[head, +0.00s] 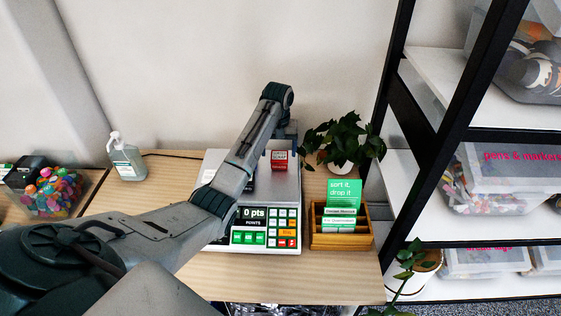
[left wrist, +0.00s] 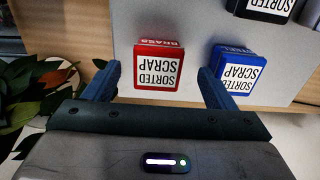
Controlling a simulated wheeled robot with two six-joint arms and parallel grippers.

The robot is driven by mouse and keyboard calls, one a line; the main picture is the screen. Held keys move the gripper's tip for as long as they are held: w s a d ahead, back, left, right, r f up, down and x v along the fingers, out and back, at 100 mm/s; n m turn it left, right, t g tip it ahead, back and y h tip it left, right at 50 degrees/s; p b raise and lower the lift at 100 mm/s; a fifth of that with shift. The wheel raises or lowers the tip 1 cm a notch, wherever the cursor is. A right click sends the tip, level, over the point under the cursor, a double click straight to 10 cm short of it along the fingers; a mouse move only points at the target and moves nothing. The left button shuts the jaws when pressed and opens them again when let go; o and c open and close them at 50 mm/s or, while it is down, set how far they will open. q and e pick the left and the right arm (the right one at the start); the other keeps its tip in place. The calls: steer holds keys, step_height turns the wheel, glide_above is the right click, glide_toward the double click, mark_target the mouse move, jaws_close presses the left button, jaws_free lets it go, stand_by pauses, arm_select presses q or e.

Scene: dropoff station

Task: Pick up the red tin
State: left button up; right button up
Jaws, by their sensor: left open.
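The red tin (head: 280,160) stands on the silver plate of the scale (head: 222,168) in the head view. In the left wrist view the red tin (left wrist: 158,67) has a white "SORTED SCRAP" label and lies between the two finger lines. My left gripper (left wrist: 159,72) is open, with one finger on each side of the tin and visible gaps to both. In the head view my left gripper (head: 289,143) is at the far end of the arm, close to the tin and partly hidden. I cannot tell how far above the tin it is. My right gripper is not in view.
A blue tin (left wrist: 236,68) stands just right of the right finger, and a black tin (left wrist: 266,8) is beyond it. A plant (head: 342,142) and a wooden card box (head: 342,240) are right of the scale. A pump bottle (head: 126,160) stands left.

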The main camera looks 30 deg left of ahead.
mark_target(279, 157)
arm_select(q)
steer(key=shift+f+p, duration=0.3)
steer(key=shift+f, duration=0.1)
step_height(279, 157, down, 3)
steer(key=shift+d+f+p, duration=0.1)
steer(key=shift+d+p, duration=0.05)
steer(key=shift+p, duration=0.3)
steer(key=shift+w+f, duration=0.15)
steer(key=shift+f, duration=0.2)
steer(key=shift+r, duration=0.1)
steer(key=c, duration=1.3)
